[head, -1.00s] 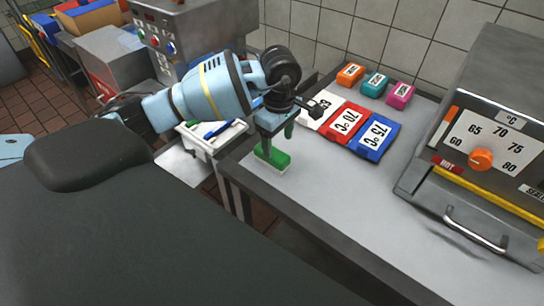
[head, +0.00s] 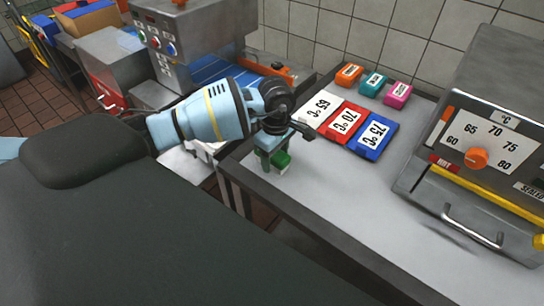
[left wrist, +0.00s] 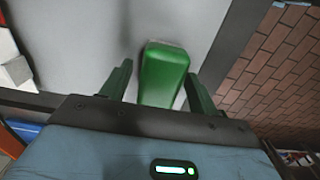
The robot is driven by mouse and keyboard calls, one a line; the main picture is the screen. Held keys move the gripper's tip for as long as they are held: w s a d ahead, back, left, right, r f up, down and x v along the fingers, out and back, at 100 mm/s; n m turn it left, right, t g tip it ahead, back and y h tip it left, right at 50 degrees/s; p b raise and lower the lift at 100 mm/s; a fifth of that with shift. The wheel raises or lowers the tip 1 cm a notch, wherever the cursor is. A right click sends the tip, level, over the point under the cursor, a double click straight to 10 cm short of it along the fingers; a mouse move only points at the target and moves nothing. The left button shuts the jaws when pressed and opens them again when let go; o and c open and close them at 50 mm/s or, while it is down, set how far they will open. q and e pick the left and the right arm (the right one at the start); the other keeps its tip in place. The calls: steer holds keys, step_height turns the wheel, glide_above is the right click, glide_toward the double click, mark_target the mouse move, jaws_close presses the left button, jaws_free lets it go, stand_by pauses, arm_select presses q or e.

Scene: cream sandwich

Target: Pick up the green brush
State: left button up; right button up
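The green brush (head: 283,160) lies on the grey metal table near its left corner, partly hidden behind my left gripper (head: 270,162) in the head view. In the left wrist view the brush (left wrist: 163,75) stands out as a green block between the two dark green fingers of the left gripper (left wrist: 158,80). The fingers are open, one on each side of the brush, with gaps showing on both sides. My right gripper is not in view.
White, red (head: 341,123) and blue (head: 373,136) temperature cards lie just beyond the brush. Orange, teal (head: 372,84) and pink blocks stand behind them. A machine with an orange dial (head: 476,158) stands at the right. The table's front (head: 345,225) is clear.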

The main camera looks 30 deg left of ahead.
arm_select(q)
steer(key=c, duration=0.9)
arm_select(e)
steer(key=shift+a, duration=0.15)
arm_select(q)
steer(key=shift+r, duration=0.2)
